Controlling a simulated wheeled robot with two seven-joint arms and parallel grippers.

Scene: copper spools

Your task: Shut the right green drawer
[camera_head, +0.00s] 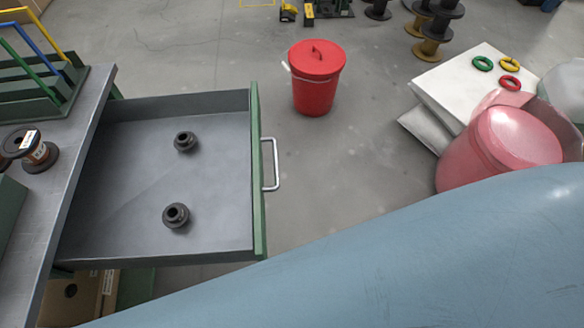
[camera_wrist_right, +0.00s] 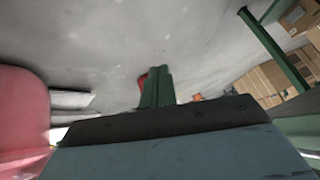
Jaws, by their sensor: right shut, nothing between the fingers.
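The green drawer (camera_head: 258,170) stands pulled out from the workbench in the head view, with its green front facing right. Its metal handle (camera_head: 272,164) sticks out from that front. Two small dark spools (camera_head: 185,141) lie apart on the grey drawer floor. My right gripper (camera_wrist_right: 157,76) shows in the wrist view as two green fingers held together, with nothing between them. It is outside the head view, so its distance to the drawer cannot be told. My left gripper is in neither view.
A lidded red bin (camera_head: 316,82) stands beyond the drawer. A pink-red barrel (camera_head: 500,150) and white slabs (camera_head: 465,85) are at the right. A blue-grey link of mine covers the lower right. The floor right of the handle looks clear.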

